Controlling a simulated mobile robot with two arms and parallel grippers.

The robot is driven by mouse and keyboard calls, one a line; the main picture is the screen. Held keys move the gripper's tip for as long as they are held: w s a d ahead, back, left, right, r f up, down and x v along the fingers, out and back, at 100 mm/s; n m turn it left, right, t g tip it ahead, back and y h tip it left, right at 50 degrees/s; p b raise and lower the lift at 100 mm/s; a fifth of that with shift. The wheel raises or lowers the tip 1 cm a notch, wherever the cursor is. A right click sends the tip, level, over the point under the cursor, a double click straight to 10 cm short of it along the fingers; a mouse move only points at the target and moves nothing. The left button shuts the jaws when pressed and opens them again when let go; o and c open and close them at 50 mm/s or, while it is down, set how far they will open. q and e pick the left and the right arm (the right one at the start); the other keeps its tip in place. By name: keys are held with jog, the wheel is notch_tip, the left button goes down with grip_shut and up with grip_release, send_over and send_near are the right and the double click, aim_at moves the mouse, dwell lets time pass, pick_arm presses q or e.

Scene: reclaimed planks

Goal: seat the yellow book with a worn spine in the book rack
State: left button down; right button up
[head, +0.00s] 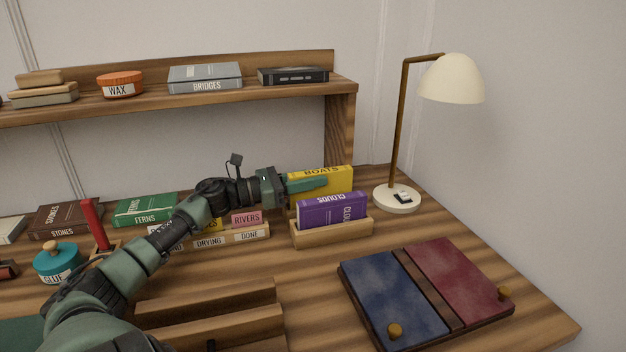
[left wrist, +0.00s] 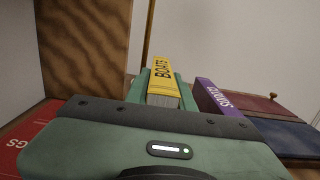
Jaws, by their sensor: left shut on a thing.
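The yellow book (head: 335,182), marked BOATS, shows just behind the purple CLOUDS book (head: 333,211) in the head view. My left gripper (head: 308,185) is shut on it from the left, and its finger covers part of the near face. In the left wrist view the yellow book (left wrist: 160,85) stands between the fingers (left wrist: 158,88), with the purple book (left wrist: 215,100) close on the right. The wooden book rack (head: 335,235) holds the purple book. The yellow book's lower edge is hidden, so I cannot tell whether it touches the rack. My right gripper is out of view.
A cream lamp (head: 398,199) stands right of the rack. A blue and red folder (head: 430,290) lies in front. A low labelled holder (head: 255,233) with a pink RIVERS book (head: 247,218) is left of the rack. The shelf (head: 290,92) crosses behind; its upright (head: 340,132) stands near the gripper.

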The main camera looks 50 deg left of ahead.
pick_arm(q)
jog(key=shift+f, duration=0.2)
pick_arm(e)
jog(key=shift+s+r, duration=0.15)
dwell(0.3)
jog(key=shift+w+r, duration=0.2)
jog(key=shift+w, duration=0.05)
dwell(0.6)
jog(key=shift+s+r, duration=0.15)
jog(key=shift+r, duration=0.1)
pick_arm(q)
jog(key=shift+f, duration=0.15)
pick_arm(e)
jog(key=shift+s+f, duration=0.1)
pick_arm(q)
jog(key=shift+b, duration=0.3)
